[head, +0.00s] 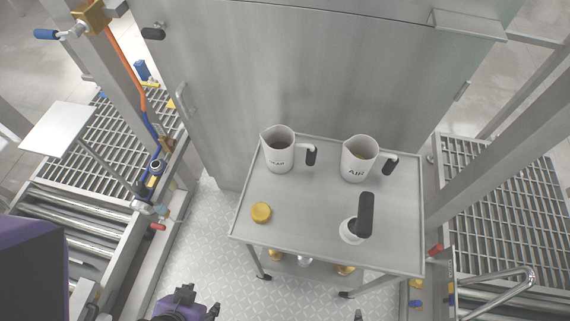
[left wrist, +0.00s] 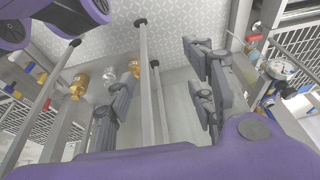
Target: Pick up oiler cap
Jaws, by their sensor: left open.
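The oiler cap, a round yellow cap (head: 261,212), lies on the front left of the grey metal cart top (head: 300,215) in the head view. My left gripper (head: 200,303) is at the bottom edge of the head view, in front of and below the cart top, apart from the cap. In the left wrist view its dark fingers (left wrist: 162,85) are spread with nothing held between them. The cap is not visible in the left wrist view. A small dark tip at the bottom edge of the head view seems to be my right gripper (head: 358,315); the rest is out of frame.
Two labelled white jugs (head: 278,153) (head: 359,162) stand at the cart's back. A small white vessel (head: 350,231) with a black handle stands front right. Gold-coloured bottles (left wrist: 78,86) are on the lower shelf. Roller conveyors (head: 80,215) flank the cart; a steel cabinet (head: 310,70) stands behind.

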